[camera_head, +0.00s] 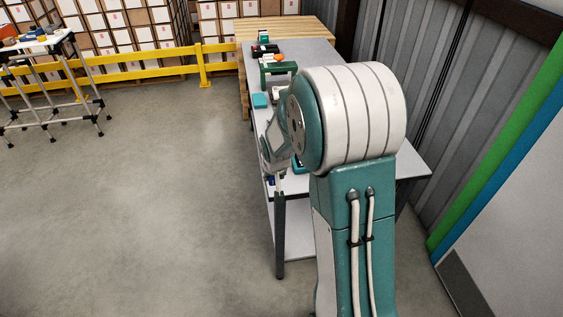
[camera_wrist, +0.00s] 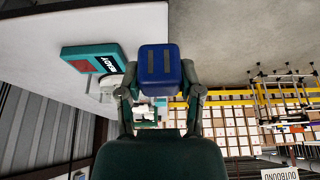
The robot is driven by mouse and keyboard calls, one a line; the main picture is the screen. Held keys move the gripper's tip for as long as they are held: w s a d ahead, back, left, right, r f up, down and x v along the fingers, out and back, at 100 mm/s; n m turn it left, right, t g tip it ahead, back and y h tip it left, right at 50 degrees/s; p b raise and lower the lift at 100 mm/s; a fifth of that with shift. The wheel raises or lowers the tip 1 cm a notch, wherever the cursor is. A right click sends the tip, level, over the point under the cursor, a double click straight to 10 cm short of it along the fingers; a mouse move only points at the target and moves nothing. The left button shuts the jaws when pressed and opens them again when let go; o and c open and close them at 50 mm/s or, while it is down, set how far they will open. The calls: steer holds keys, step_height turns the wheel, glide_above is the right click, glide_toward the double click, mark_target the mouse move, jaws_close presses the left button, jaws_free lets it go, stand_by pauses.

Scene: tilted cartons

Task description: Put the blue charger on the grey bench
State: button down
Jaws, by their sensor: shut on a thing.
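The blue charger (camera_wrist: 161,70) is a dark blue block with two grey strips on its visible face. In the wrist view my gripper (camera_wrist: 158,78) has its fingers on both sides of it, shut on it. In the head view my gripper (camera_head: 273,160) is at the left long edge of the grey bench (camera_head: 410,169), and a small bit of the charger (camera_head: 271,181) shows below it. The bench's pale top (camera_wrist: 60,28) fills the upper left of the wrist view. The charger overlaps its edge there; I cannot tell its height relative to the top.
A teal device with a label (camera_wrist: 88,58) lies on the bench near my gripper.

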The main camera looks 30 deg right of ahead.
steer(key=w+d+f, duration=0.3)
steer(key=w+d, duration=0.2)
glide_above(282, 181)
steer(key=f, duration=0.4)
steer(key=shift+s+a+f, duration=0.2)
steer(key=shift+s+a, duration=0.05)
steer(key=shift+a, duration=0.1)
steer(key=shift+w+f, duration=0.3)
steer(key=shift+f, duration=0.15)
steer(key=f, duration=0.3)
steer(key=shift+d+f, duration=0.1)
steer(key=shift+d, duration=0.25)
steer(key=shift+c, duration=1.3)
jaws_free()
steer(key=shift+a, duration=0.2)
